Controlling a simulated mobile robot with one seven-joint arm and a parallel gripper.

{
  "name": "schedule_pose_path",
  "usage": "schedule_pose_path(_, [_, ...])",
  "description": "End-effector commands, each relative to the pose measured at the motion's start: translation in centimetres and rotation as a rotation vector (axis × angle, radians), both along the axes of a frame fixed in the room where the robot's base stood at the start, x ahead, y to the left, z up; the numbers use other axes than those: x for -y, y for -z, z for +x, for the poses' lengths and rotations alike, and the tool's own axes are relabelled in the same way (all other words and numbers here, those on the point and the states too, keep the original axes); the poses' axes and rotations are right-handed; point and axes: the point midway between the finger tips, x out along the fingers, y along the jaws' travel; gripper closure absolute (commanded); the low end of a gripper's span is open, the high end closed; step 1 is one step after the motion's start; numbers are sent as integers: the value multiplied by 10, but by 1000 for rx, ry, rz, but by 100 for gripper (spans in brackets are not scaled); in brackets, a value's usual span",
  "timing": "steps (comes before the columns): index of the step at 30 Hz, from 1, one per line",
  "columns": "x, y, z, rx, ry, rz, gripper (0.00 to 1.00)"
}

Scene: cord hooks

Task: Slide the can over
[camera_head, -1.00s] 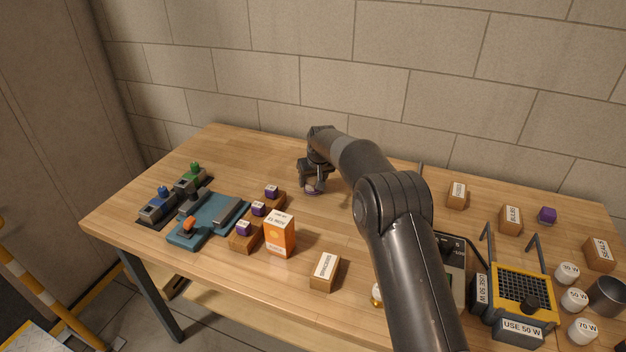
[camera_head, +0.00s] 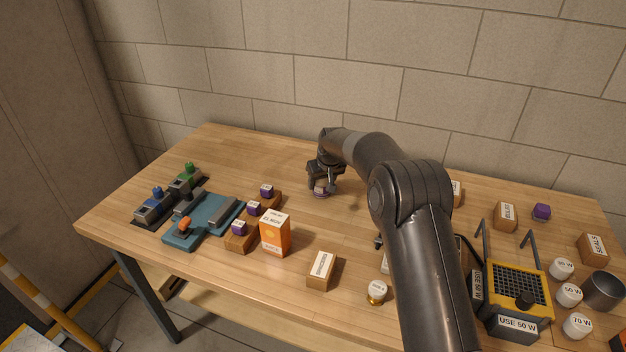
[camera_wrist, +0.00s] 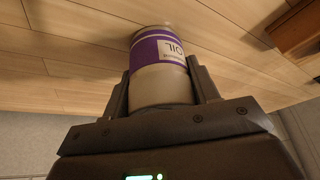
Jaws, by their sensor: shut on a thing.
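The can is a pale cylinder with a purple band and a white label reading OIL. In the wrist view the can (camera_wrist: 160,75) sits between the two fingers of my gripper (camera_wrist: 165,88), which is shut on it. Its far end meets or nearly meets the wooden table top. In the head view my gripper (camera_head: 322,182) is low over the back middle of the table (camera_head: 280,170). Only a small part of the can (camera_head: 320,191) shows beneath it; the rest is hidden by the gripper.
An orange box (camera_head: 275,234), a row of purple-topped blocks (camera_head: 254,209) and a teal fixture (camera_head: 203,220) stand left of my arm. A labelled wooden block (camera_head: 321,270) stands in front. Table around the can is clear.

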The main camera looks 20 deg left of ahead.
Motion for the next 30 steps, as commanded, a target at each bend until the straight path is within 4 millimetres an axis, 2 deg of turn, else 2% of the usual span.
schedule_pose_path(30, [124, -1, 1, 2, 2, 0, 75])
